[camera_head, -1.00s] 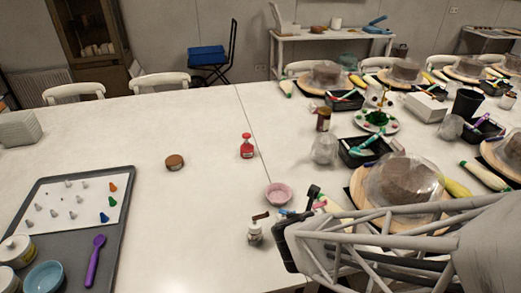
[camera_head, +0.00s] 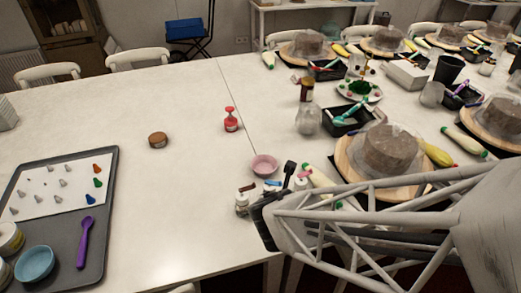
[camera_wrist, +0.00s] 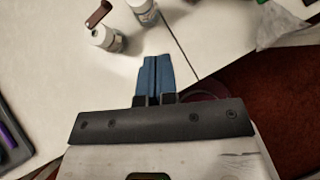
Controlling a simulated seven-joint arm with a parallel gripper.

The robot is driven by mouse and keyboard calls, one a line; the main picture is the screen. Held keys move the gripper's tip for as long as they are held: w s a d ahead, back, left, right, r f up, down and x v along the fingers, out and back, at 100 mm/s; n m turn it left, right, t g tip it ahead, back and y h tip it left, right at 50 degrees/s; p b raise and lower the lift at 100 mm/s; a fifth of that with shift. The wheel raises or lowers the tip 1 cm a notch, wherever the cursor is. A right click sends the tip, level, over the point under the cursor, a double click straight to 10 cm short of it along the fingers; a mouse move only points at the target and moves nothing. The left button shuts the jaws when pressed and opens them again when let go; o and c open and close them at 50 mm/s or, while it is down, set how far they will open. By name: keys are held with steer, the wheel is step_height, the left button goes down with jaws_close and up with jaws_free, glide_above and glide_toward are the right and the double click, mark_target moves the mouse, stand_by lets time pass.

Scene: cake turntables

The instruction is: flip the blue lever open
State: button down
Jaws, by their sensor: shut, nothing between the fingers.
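A small blue part (camera_head: 272,183) shows in the head view between a brown-topped bottle (camera_head: 243,202) and a pink-topped one. I take it for the blue lever, but it is small and partly blocked by my arm. In the wrist view the white bottle (camera_wrist: 106,40) has its brown lever standing up, and a second bottle (camera_wrist: 143,12) is cut by the top edge. My gripper (camera_wrist: 155,62) has its blue fingers together and empty, apart from both bottles and pointing towards them. In the head view the fingertips are hard to make out.
A pink bowl (camera_head: 264,165) stands just behind the bottles. A cake on a wooden turntable (camera_head: 352,160) is to the right. A grey tray (camera_head: 70,235) with a purple spoon lies at left. The table between tray and bottles is mostly clear.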

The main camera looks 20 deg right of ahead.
steer(key=shift+w+d+f, duration=0.1)
steer(key=shift+w, duration=0.05)
stand_by(0.3)
glide_toward(280, 186)
steer(key=shift+x, duration=3.45)
steer(key=shift+w+d+f, duration=0.1)
steer(key=shift+w+d, duration=0.05)
steer(key=shift+d, duration=0.25)
steer(key=shift+w+d, duration=0.4)
steer(key=shift+w, duration=0.3)
steer(key=shift+w+d, duration=0.4)
steer(key=shift+w, duration=0.35)
steer(key=shift+w+d, duration=0.4)
steer(key=shift+w, duration=0.45)
